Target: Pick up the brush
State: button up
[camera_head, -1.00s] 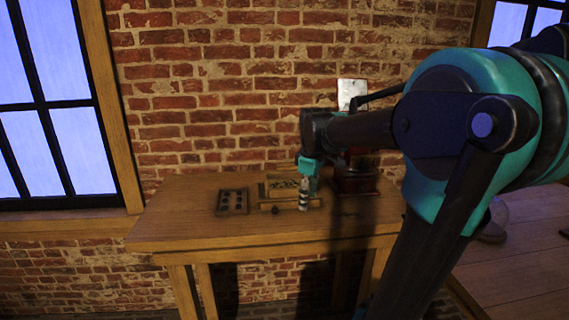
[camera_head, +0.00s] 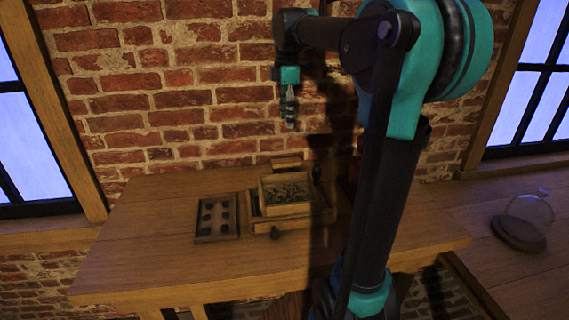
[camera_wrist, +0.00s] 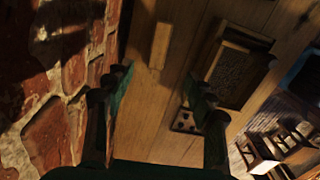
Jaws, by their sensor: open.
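A small pale wooden piece (camera_head: 287,161), which may be the brush, lies on the table behind the wooden box, near the brick wall. In the wrist view it seems to be the narrow pale block (camera_wrist: 160,45) on the planks; I cannot make out bristles. My gripper (camera_head: 289,122) hangs above the back of the table, fingers pointing down, apart from everything. In the wrist view my gripper (camera_wrist: 160,88) is open and empty, with the pale block beyond the gap between the fingers.
A wooden box (camera_head: 263,197) with dark loose contents stands on the wooden table (camera_head: 150,225). A flat tray (camera_head: 231,230) with dark round spots lies left of it. The brick wall is close behind. A glass dome (camera_head: 530,212) stands at the right. The table's left is clear.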

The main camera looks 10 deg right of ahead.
send_over(286, 160)
notch_tip(286, 160, down, 11)
jog(key=shift+d+r, duration=0.1)
jog(key=shift+d, duration=0.05)
jog(key=shift+w+f, duration=0.1)
jog(key=shift+f, duration=2.55)
grip_shut()
